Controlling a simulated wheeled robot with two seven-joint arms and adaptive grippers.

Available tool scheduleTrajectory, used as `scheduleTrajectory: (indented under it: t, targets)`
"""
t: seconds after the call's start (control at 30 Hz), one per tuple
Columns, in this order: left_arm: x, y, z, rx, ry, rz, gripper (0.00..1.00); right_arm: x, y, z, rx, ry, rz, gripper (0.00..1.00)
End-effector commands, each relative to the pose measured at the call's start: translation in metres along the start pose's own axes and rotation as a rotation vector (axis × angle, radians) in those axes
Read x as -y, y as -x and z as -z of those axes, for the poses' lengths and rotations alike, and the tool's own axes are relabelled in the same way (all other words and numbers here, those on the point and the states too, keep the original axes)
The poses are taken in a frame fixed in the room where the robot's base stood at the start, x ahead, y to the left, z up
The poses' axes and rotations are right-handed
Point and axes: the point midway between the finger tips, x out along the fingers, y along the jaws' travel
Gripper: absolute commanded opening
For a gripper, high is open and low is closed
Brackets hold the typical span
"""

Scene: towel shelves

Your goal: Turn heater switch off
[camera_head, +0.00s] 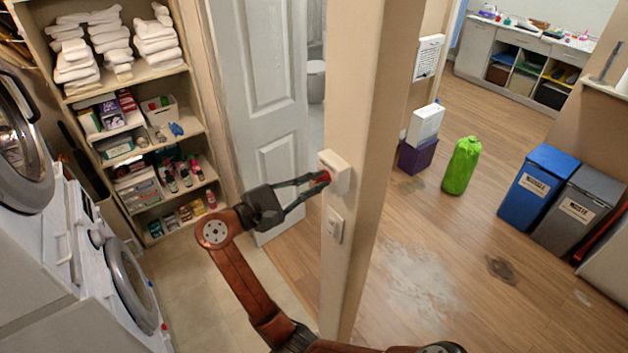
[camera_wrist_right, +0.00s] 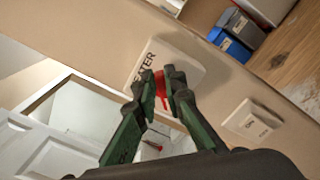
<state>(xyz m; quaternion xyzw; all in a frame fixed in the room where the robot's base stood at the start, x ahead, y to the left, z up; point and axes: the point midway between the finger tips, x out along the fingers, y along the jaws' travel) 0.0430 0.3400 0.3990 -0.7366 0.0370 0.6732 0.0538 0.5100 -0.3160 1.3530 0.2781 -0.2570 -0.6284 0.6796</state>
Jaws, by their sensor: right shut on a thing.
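The heater switch is a white box (camera_head: 337,170) with a red lever, fixed to the end of the wall in the head view. In the right wrist view the box (camera_wrist_right: 184,62) carries lettering, partly hidden, that ends in "ATER". My right gripper (camera_head: 321,180) reaches it from the left. In the wrist view its fingertips (camera_wrist_right: 162,88) are closed around the red lever (camera_wrist_right: 161,91), which shows between them. The fingers hide part of the lever, so I cannot tell its exact position. My left gripper is not in view.
A smaller white wall switch (camera_head: 334,224) sits just below the box. A white door (camera_head: 262,85) stands behind my arm. Towel shelves (camera_head: 127,90) and washing machines (camera_head: 90,235) are at left.

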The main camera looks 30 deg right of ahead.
Motion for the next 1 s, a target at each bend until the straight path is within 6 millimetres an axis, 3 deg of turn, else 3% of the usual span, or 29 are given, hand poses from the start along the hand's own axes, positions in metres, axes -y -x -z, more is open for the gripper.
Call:
scheduleTrajectory:
  t: [0.6,1.0]
  targets:
    - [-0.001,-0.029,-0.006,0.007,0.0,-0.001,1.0,0.012,0.0,0.005,-0.001,-0.562,0.0,0.0]
    - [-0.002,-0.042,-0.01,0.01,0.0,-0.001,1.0,0.014,0.0,0.006,0.0,-0.768,0.001,0.0]
